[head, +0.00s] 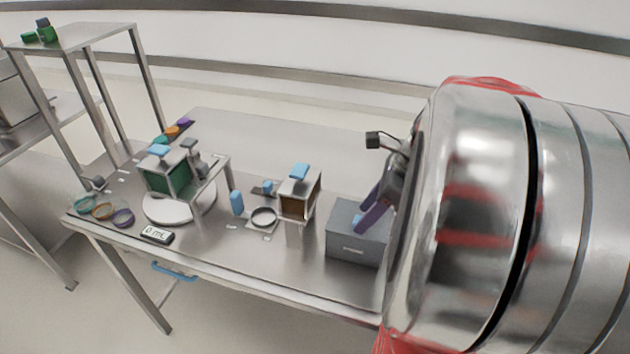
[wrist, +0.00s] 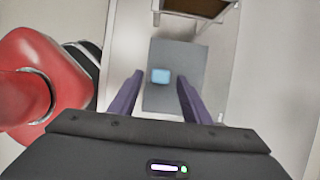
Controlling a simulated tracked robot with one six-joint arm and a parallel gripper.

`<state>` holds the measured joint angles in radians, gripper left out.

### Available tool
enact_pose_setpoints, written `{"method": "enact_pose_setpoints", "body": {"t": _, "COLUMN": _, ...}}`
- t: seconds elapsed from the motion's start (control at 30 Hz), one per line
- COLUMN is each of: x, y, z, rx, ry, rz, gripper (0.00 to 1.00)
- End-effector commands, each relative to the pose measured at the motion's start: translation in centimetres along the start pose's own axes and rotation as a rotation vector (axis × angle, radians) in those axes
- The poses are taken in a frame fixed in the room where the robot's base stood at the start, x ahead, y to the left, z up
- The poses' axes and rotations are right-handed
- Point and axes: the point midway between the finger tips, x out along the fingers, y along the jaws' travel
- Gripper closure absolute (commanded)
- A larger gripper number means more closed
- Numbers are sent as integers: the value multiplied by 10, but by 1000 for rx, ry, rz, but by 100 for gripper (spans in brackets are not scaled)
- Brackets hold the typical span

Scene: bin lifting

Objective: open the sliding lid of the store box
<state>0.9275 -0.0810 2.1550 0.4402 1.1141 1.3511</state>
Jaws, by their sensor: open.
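The store box is a grey box (head: 347,247) with a printed label on its front, at the right end of the steel table. Its flat grey lid (wrist: 176,58) fills the middle of the wrist view. A light blue handle (wrist: 161,76) sits on the lid, between and beyond my fingertips in that view. The handle shows partly in the head view, by a purple finger. My gripper (wrist: 159,82) is open and empty, its two purple fingers spread over the box. In the head view my gripper (head: 368,205) is partly hidden by my arm.
A brown-fronted box with a blue top handle (head: 299,171) stands left of the store box. Further left are a green-fronted box (head: 168,181), a white round plate (head: 165,208), a blue block (head: 237,202) and a scale display (head: 157,235). Coloured rings (head: 103,211) lie at the left edge.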

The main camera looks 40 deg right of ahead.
Motion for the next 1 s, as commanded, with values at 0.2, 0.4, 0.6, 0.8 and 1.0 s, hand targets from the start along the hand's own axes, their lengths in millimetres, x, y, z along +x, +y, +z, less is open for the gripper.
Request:
{"method": "enact_pose_setpoints", "body": {"t": 0.2, "x": 18, "y": 0, "z": 0, "rx": 1, "ry": -1, "rz": 1, "gripper": 56}}
{"method": "enact_pose_setpoints", "body": {"t": 0.4, "x": 20, "y": 0, "z": 0, "rx": 1, "ry": 0, "rz": -1, "gripper": 56}}
{"method": "enact_pose_setpoints", "body": {"t": 0.6, "x": 20, "y": 0, "z": 0, "rx": 2, "ry": 0, "rz": -1, "gripper": 63}}
{"method": "enact_pose_setpoints", "body": {"t": 0.8, "x": 20, "y": 0, "z": 0, "rx": 2, "ry": 0, "rz": -1, "gripper": 77}}
{"method": "enact_pose_setpoints", "body": {"t": 1.0, "x": 20, "y": 0, "z": -1, "rx": 2, "ry": 0, "rz": 0, "gripper": 91}}
